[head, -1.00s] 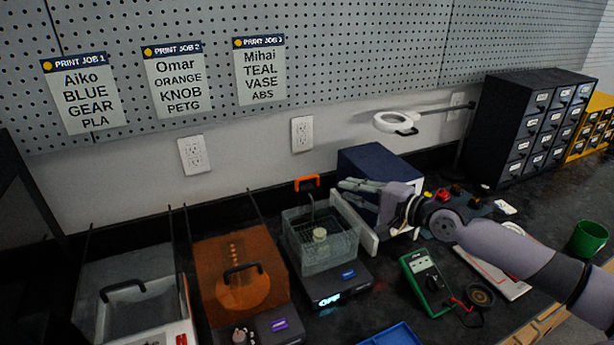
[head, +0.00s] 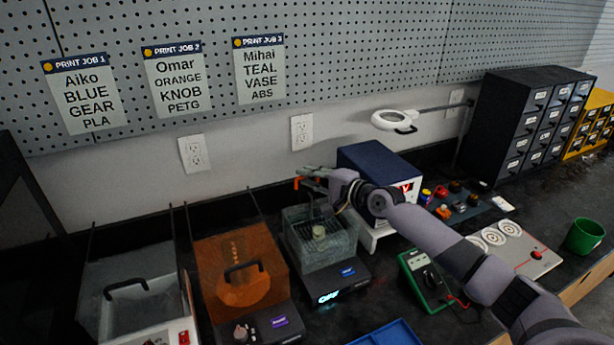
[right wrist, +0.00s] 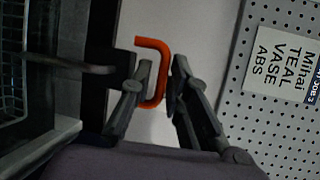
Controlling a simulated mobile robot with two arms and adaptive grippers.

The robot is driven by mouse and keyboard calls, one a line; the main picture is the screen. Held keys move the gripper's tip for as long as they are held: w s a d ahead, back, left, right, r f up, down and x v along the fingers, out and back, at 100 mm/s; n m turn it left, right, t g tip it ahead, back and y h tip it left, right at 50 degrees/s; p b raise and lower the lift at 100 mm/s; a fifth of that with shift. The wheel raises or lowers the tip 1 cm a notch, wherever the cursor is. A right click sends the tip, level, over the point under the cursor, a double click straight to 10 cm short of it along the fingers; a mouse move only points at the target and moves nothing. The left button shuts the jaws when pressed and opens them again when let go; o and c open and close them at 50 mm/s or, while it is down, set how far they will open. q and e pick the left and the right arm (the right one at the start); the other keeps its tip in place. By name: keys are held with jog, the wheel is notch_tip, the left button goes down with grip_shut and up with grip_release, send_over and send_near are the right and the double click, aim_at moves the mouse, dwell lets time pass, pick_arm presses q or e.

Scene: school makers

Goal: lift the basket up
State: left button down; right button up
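The basket (head: 322,222) is a dark wire basket inside a clear tank (head: 342,252), with a pale round piece (head: 319,232) in it. Its orange handle (head: 297,182) stands above the back of the tank; most of it is behind my right gripper (head: 312,176) in the head view. In the right wrist view, the handle (right wrist: 153,43) has one bar between the two fingertips of my right gripper (right wrist: 162,72). The fingers are apart, with a gap beside the bar. The wire mesh (right wrist: 10,75) shows at the left edge there. My left gripper is not in view.
An orange-covered unit (head: 240,258) and a grey-lidded unit (head: 135,300) stand left of the tank. A blue-topped box (head: 375,165) stands to its right, close to my right arm. A green multimeter (head: 424,279) lies in front. The wall is close behind.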

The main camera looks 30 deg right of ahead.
jog(key=shift+w+a, duration=0.15)
jog(key=shift+w, duration=0.3)
grip_shut()
jog(key=shift+f, duration=0.1)
dwell(0.4)
